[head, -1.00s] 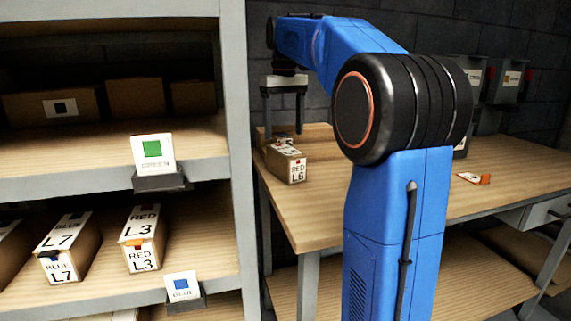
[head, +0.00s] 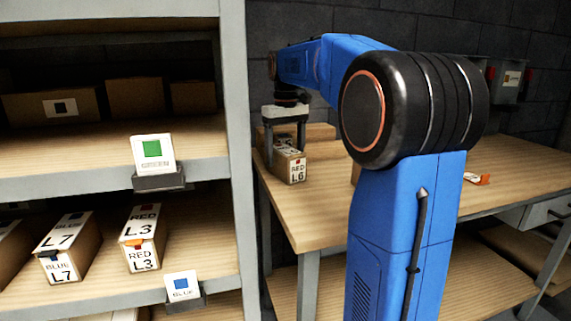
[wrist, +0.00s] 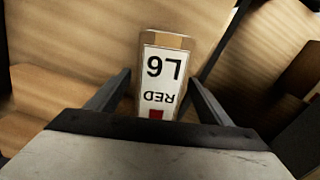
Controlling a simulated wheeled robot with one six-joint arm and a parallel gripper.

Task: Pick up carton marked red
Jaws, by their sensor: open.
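A carton marked RED L6 (head: 290,165) stands on the wooden workbench near its left end. In the wrist view the carton (wrist: 165,70) lies between my gripper's two fingers, its label upside down, with a red square near the palm. My gripper (head: 285,150) is over the carton, pointing down, with a finger on each side. The wrist view shows the open fingers of my gripper (wrist: 160,95); whether they touch the carton cannot be told. Another carton, marked RED L3 (head: 142,240), sits on the lower shelf at left.
A carton marked BLUE L7 (head: 65,248) sits beside RED L3 on the shelf. The shelf's grey upright (head: 238,150) stands close left of the workbench (head: 310,215). Brown boxes (head: 310,131) lie behind the RED L6 carton.

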